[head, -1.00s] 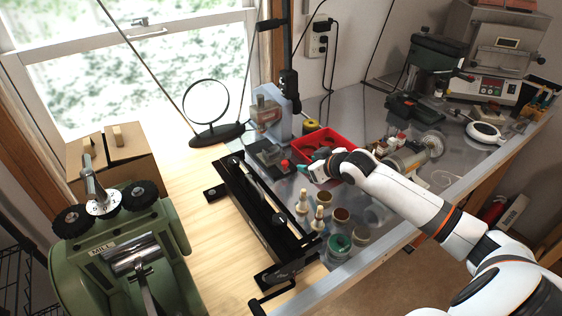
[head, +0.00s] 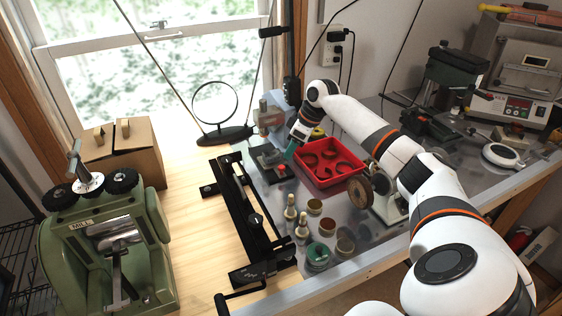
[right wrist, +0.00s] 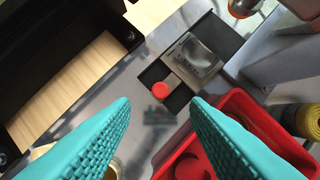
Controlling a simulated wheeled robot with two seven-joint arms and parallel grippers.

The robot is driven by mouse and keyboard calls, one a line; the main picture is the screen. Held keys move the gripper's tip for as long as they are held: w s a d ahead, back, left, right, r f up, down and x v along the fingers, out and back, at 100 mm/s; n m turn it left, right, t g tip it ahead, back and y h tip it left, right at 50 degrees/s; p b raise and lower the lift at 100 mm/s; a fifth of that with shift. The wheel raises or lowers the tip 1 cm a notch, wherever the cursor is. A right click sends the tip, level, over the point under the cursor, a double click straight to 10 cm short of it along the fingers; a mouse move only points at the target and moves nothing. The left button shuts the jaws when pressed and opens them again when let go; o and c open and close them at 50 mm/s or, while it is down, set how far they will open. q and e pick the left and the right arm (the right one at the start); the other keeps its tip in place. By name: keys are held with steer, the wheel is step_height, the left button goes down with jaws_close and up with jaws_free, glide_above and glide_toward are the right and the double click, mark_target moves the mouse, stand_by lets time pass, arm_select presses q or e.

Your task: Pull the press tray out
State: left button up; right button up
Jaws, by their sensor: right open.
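The press tray (head: 268,158) is a small dark slab with a grey metal plate and a red knob at its front. It sits at the foot of the blue-grey press (head: 277,115). In the right wrist view the tray (right wrist: 184,64) lies beyond my fingertips, with its red knob (right wrist: 160,90) in line with the gap between them. My right gripper (head: 291,150), with teal fingers, points down just right of the tray. My left gripper is out of view.
A red bin (head: 330,163) stands close to the right of the gripper. A black bar frame (head: 245,218) runs along the left. Small bottles (head: 290,207) and jars (head: 318,252) stand in front. A green mill (head: 105,245) is at far left. Some bare metal bench lies before the tray.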

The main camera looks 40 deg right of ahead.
mark_target(282, 167)
steer(key=p+x, duration=0.1)
steer(key=x, duration=0.5)
steer(key=shift+w+a+f, duration=0.1)
steer(key=shift+w+f, duration=0.05)
steer(key=shift+f, duration=0.2)
steer(key=shift+w+f, duration=0.1)
steer(key=shift+f, duration=0.2)
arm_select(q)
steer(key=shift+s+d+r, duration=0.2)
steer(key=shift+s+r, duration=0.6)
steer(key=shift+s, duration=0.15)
arm_select(e)
steer(key=shift+c, duration=0.5)
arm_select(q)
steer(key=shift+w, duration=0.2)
arm_select(e)
jaws_close()
